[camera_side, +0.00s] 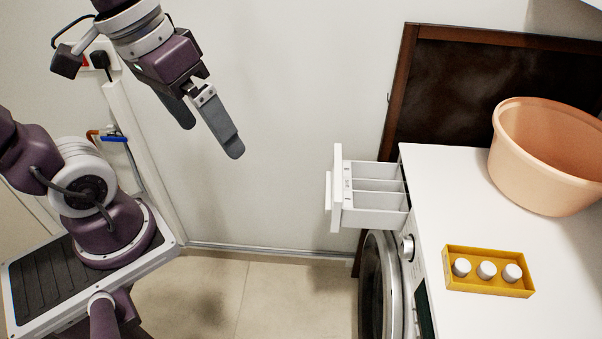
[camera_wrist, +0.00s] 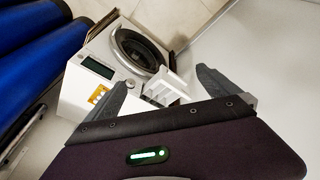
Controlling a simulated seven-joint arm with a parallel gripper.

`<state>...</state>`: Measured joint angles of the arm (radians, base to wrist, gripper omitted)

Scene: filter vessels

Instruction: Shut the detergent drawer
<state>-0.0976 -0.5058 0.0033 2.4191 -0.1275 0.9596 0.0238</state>
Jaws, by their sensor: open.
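The white detergent drawer (camera_side: 374,196) sticks out to the left from the upper front of the white washing machine (camera_side: 450,200). It is open, and its inner compartments show from above. My gripper (camera_side: 212,140) hangs in the air to the left of the drawer and higher, well apart from it. Its two grey fingers are spread and nothing is between them. In the wrist view the drawer (camera_wrist: 167,88) shows between the fingers of my gripper (camera_wrist: 165,85), some way beyond them.
On the machine's top stand a peach basin (camera_side: 545,160) and a yellow tray (camera_side: 488,285) with several white-capped bottles. The round door (camera_side: 381,285) is below the drawer. A dark framed panel (camera_side: 480,90) stands behind. The space between gripper and drawer is clear.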

